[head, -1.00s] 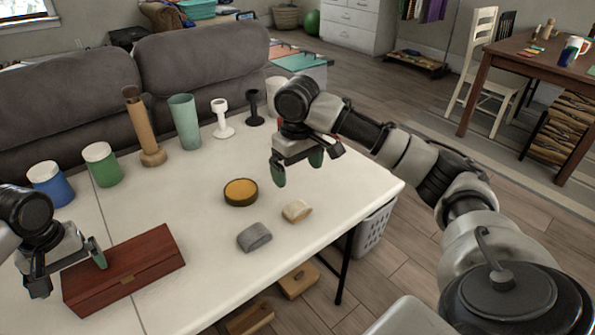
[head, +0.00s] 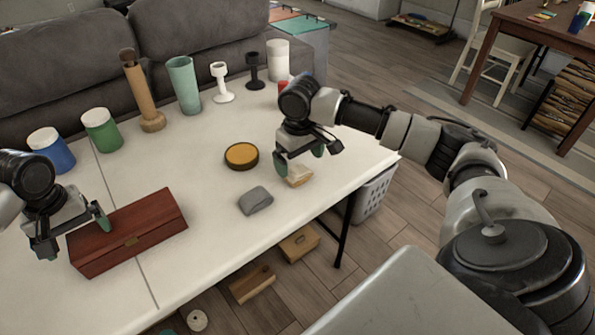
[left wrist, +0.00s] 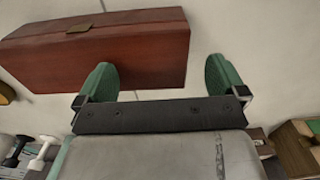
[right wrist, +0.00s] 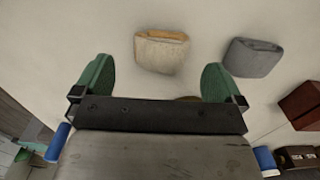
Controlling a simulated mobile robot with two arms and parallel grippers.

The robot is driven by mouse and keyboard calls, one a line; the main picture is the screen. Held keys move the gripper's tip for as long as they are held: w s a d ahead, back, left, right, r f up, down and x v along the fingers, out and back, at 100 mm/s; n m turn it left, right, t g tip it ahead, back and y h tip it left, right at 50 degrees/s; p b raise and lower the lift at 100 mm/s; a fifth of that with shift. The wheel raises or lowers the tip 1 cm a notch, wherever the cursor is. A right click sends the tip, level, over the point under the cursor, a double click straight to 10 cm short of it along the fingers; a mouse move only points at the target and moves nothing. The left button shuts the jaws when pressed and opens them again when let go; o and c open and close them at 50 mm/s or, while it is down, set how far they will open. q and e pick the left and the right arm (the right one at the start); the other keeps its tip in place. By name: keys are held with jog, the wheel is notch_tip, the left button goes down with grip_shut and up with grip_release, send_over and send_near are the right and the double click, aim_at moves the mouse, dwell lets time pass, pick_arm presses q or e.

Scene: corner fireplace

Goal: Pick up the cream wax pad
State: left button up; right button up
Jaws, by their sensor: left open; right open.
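The cream wax pad (head: 299,178) lies on the white table near its right front edge, partly hidden behind my right gripper in the head view. In the right wrist view the cream pad (right wrist: 161,51) lies ahead of the fingertips, roughly between them, with a tan patch along one edge. My right gripper (head: 300,160) is open and empty above the pad; its green fingers show in the right wrist view (right wrist: 158,85). My left gripper (head: 78,235) is open and empty by the dark red wooden box (head: 130,232); the box also shows in the left wrist view (left wrist: 140,45).
A grey pad (head: 256,200) lies left of the cream pad, and a round tin with an orange-yellow top (head: 241,155) lies behind it. Several cups, holders and jars stand along the back of the white table (head: 210,240). Its front middle is clear.

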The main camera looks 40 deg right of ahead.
aim_at(298, 168)
notch_tip(298, 168, down, 4)
jog(key=shift+w+f, duration=0.15)
jog(key=shift+f, duration=0.05)
jog(key=shift+c, duration=0.3)
jog(key=c, duration=0.9)
